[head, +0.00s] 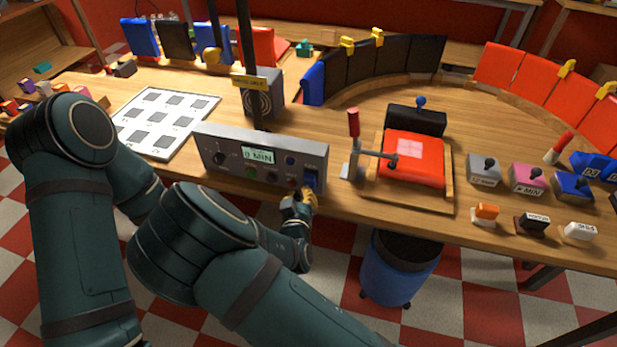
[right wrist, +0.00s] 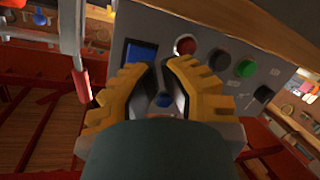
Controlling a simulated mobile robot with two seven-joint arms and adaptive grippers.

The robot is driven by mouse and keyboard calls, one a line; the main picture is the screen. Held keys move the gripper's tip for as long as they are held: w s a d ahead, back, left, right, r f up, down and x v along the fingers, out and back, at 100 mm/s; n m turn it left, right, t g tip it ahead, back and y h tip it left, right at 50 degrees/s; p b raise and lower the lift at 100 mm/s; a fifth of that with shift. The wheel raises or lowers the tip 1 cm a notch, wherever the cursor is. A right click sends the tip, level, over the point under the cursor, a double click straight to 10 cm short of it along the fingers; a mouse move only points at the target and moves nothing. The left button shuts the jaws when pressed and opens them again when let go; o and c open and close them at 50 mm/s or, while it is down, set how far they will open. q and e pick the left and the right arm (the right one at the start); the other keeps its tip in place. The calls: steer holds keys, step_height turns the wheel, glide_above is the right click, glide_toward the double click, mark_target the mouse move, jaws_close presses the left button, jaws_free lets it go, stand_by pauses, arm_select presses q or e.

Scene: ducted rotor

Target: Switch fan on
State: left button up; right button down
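A grey control box (head: 262,158) stands near the table's front edge, with a dial, a display reading "0 MIN" and several buttons. A blue switch (head: 311,180) is at its right end; it also shows in the right wrist view (right wrist: 140,52). My right gripper (head: 308,194) has yellow fingers just in front of and below this switch. In the right wrist view the fingers (right wrist: 160,68) are partly apart, with the panel visible between them. Contact with the switch cannot be told. A grey box with a round grille (head: 258,100) stands behind. My left gripper is out of view.
A red pad (head: 412,158) in a wooden tray, with a red-handled lever (head: 353,125), stands right of the box. Several small labelled blocks lie farther right. A white grid board (head: 165,120) lies left. A blue bin (head: 398,270) is below the table edge.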

steer(key=shift+w+d+r, duration=0.1)
steer(key=shift+w, duration=0.1)
stand_by(1.4)
steer(key=shift+w+r, duration=0.1)
steer(key=shift+w, duration=0.2)
steer(key=shift+w+d+r, duration=0.2)
steer(key=shift+w, duration=0.15)
stand_by(0.8)
steer(key=shift+s+f, duration=0.1)
steer(key=shift+s+a+f+b, duration=0.15)
steer(key=shift+s+b, duration=0.05)
steer(key=shift+s, duration=0.15)
steer(key=shift+s+a+f+b, duration=0.1)
steer(key=shift+s+f+b, duration=0.1)
steer(key=shift+s, duration=0.1)
steer(key=s, duration=0.1)
steer(key=s+a+f+b, duration=0.1)
steer(key=s, duration=0.1)
steer(key=s+f+b, duration=0.1)
steer(key=shift+s+a, duration=0.15)
steer(key=shift+a, duration=0.05)
stand_by(0.5)
